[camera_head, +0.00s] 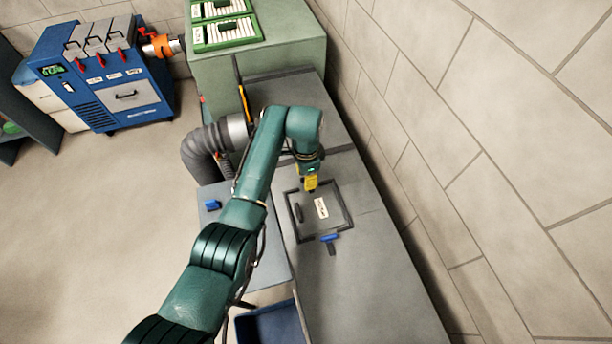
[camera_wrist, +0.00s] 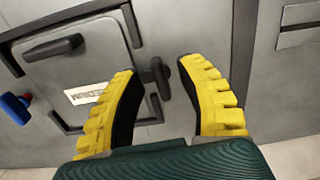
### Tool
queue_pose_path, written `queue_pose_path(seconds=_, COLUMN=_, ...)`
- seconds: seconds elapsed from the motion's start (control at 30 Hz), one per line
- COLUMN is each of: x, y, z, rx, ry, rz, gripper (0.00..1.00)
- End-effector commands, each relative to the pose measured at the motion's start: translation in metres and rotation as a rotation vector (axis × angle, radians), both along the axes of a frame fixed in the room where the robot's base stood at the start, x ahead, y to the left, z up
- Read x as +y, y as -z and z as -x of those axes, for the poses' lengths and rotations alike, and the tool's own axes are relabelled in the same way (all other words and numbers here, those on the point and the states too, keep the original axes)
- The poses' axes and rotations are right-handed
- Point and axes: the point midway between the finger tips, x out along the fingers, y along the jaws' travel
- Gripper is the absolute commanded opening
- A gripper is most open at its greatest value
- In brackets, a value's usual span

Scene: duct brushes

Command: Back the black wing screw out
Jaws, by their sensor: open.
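The black wing screw (camera_wrist: 160,80) sits at the edge of a dark-framed hatch on the grey duct. In the wrist view it lies between my two yellow fingertips, with a gap on each side. My gripper (camera_wrist: 155,70) is open and empty. In the head view my gripper (camera_head: 311,186) is over the far edge of the hatch (camera_head: 341,217) and hides the black screw. The hatch carries a black handle (camera_wrist: 54,48) and a white label (camera_wrist: 86,94). A blue wing screw (camera_wrist: 15,108) is at the opposite edge; it also shows in the head view (camera_head: 329,238).
A small blue item (camera_head: 212,205) lies on a grey side surface (camera_head: 262,255). A ribbed hose (camera_head: 202,148) joins the duct on its left. A tiled wall (camera_head: 440,130) runs along the right. A blue machine (camera_head: 100,75) stands at the back left.

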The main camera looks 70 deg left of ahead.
Motion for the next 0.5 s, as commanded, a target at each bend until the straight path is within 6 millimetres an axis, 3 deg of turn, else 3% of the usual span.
queue_pose_path(seconds=0.17, x=0.0000, y=-0.0004, z=0.0000, rx=0.000, ry=0.000, rz=0.000, gripper=0.38)
queue_pose_path(seconds=0.37, x=0.0000, y=-0.0005, z=0.0000, rx=0.000, ry=0.000, rz=0.000, gripper=0.00)
queue_pose_path(seconds=0.5, x=-0.0001, y=-0.0004, z=0.0000, rx=0.000, ry=0.000, rz=0.000, gripper=0.00)
